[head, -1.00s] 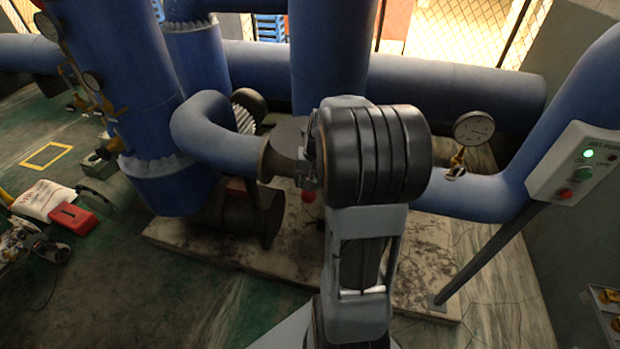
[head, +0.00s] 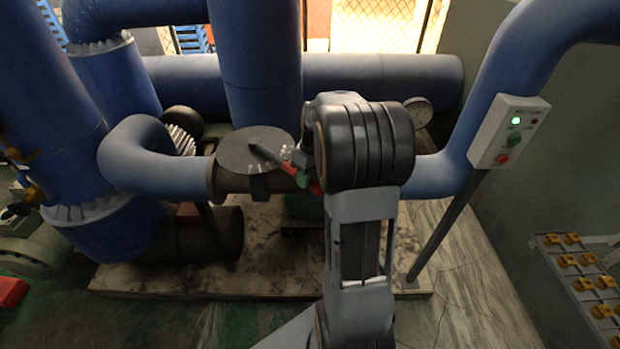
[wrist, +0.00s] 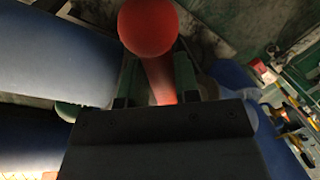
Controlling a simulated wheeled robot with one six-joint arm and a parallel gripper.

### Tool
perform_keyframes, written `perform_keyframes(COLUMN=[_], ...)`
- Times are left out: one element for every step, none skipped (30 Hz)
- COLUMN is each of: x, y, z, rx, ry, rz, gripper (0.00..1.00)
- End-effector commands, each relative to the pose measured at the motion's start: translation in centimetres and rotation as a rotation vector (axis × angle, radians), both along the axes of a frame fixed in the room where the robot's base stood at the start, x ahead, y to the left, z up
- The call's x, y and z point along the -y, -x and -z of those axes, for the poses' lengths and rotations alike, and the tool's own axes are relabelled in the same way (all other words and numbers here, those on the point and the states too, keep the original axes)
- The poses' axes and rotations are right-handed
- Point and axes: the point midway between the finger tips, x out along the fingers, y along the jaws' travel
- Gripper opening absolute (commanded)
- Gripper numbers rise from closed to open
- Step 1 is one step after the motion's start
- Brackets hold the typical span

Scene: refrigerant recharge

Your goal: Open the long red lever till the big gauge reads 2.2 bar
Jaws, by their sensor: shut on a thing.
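The long red lever (wrist: 160,80) ends in a red ball knob (wrist: 147,27) in the wrist view. My gripper (wrist: 156,84) is shut on the lever's shaft, with one greenish finger on each side and the ball beyond the fingertips. In the head view a short piece of the red lever (head: 316,188) shows beside my gripper (head: 301,178), mostly behind my arm. A round gauge (head: 418,110), likely the big one, stands on the blue pipe at the right. My arm covers part of it, and its reading cannot be made out.
A grey disc with pale marks and a dark bar (head: 245,150) sits left of my gripper. Thick blue pipes (head: 262,60) surround the spot. A control box (head: 507,130) with a lit green lamp stands right. A rack with yellow parts (head: 580,270) is at lower right.

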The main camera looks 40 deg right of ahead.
Motion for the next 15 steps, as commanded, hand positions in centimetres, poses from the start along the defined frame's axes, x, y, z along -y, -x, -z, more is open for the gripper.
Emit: perform_keyframes(x=[-0.03, -0.02, -0.02, -0.01, 0.00, 0.00, 0.01, 0.01, 0.03, 0.03, 0.04, 0.05, 0.06, 0.06, 0.07], y=[-0.11, -0.12, -0.12, -0.12, -0.11, -0.11, -0.11, -0.11, -0.12, -0.11, -0.11, -0.10, -0.08, -0.07, -0.06], z=[-0.06, -0.06, -0.07, -0.07, -0.07, -0.08, -0.07, -0.07, -0.08, -0.08, -0.09, -0.09, -0.09, -0.08, -0.08], rx=[0.003, 0.003, 0.003, 0.003, 0.003, 0.003, 0.003, 0.004, 0.004, 0.004, 0.004, 0.004, 0.004, 0.004, 0.004], ry=[0.000, 0.000, 0.000, 0.000, 0.000, 0.000, 0.000, 0.000, 0.000, 0.000, 0.000, 0.000, 0.000, 0.000, 0.000], rz=[-0.005, -0.006, -0.006, -0.006, -0.006, -0.006, -0.006, -0.006, -0.005, -0.005, -0.005, -0.005, -0.004, -0.003, -0.002], gripper=[0.00, 0.00, 0.00, 0.00, 0.00, 0.00, 0.00, 0.00, 0.00, 0.00, 0.31, 0.35, 0.38, 0.41, 0.45])
